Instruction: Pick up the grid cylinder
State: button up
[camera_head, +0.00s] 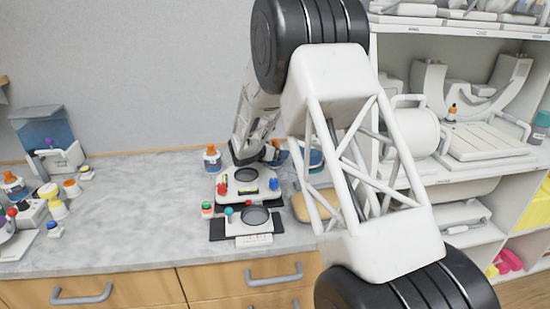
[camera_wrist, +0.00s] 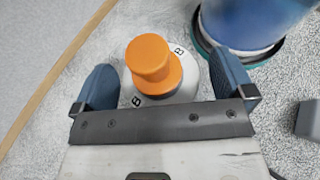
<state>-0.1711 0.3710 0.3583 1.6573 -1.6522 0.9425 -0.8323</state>
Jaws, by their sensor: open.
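My gripper (camera_wrist: 166,84) is open, with one blue finger on each side of a white bottle with an orange stepped cap (camera_wrist: 150,57). The bottle seems upright, seen from above, with small dark marks on its white shoulder. I cannot tell whether the fingers touch it, nor whether it is the thing called the grid cylinder; no grid pattern shows. In the head view, my gripper (camera_head: 270,154) is low over the counter, behind the white device, and small in the picture. A blue cylinder with a teal base (camera_wrist: 252,22) stands close beside the right finger in the wrist view.
Another orange-capped bottle (camera_head: 212,158) stands left of my gripper. A white device (camera_head: 246,184) with coloured knobs is in front. White shelves (camera_head: 455,185) stand at the right. A grey block (camera_wrist: 308,119) is right of my gripper.

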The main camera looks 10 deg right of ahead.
dwell(0.4)
jog(key=c, duration=1.1)
jog(key=shift+r, duration=0.1)
jog(key=shift+r, duration=5)
